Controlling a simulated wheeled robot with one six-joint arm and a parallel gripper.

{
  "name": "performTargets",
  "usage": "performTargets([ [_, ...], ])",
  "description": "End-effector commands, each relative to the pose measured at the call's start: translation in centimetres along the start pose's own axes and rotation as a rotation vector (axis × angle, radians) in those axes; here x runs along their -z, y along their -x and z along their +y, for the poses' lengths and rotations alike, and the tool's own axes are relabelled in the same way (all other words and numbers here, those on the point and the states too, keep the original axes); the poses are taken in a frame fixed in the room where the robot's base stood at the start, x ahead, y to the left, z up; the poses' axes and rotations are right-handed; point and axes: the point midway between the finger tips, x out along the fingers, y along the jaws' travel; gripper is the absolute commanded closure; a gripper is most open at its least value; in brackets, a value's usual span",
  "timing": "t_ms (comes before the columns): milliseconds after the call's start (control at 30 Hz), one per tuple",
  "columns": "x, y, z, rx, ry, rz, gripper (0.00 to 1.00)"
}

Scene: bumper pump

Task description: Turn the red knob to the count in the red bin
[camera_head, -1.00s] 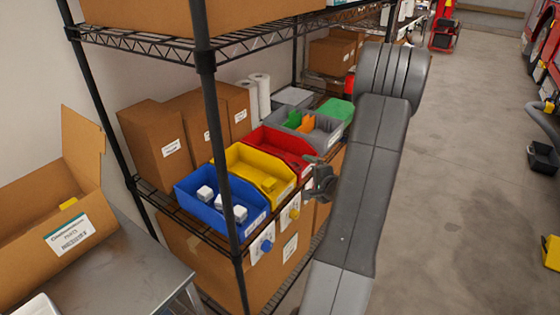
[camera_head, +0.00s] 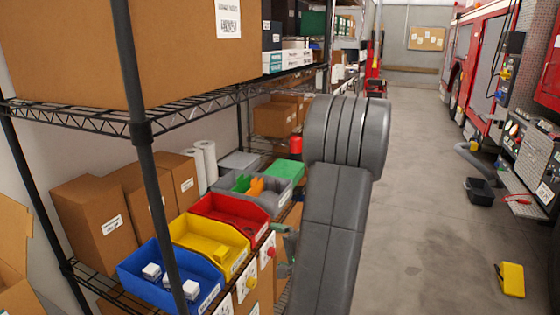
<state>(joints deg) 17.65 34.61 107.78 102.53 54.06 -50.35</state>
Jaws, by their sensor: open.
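The red bin (camera_head: 238,204) stands on the shelf between the yellow and grey bins; I cannot make out or count what lies inside it. The red knob (camera_head: 271,251) sits on a white plate at the shelf's front edge, below the red bin. Its pointer setting is too small to read. My gripper (camera_head: 282,246) is just right of the red knob, apart from it as far as I can see. It is open and empty, and partly hidden behind my arm.
A yellow bin (camera_head: 212,232) holds yellow pieces and has a yellow knob (camera_head: 251,283) below. A blue bin (camera_head: 150,290) holds white cubes. A grey bin (camera_head: 280,193) holds green and orange pieces. A black shelf post (camera_head: 152,170) stands in front.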

Motion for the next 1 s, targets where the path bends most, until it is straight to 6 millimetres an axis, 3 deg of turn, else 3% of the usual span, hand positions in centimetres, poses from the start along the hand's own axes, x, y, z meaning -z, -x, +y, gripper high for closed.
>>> performTargets([
  [367, 0.0, -1.8, -0.1, 0.000, 0.000, -0.002, 0.00],
  [900, -0.1, -10.2, -0.1, -0.001, -0.001, -0.002, 0.00],
  [1000, 0.1, -8.1, 0.2, 0.001, 0.000, 0.005, 0.00],
])
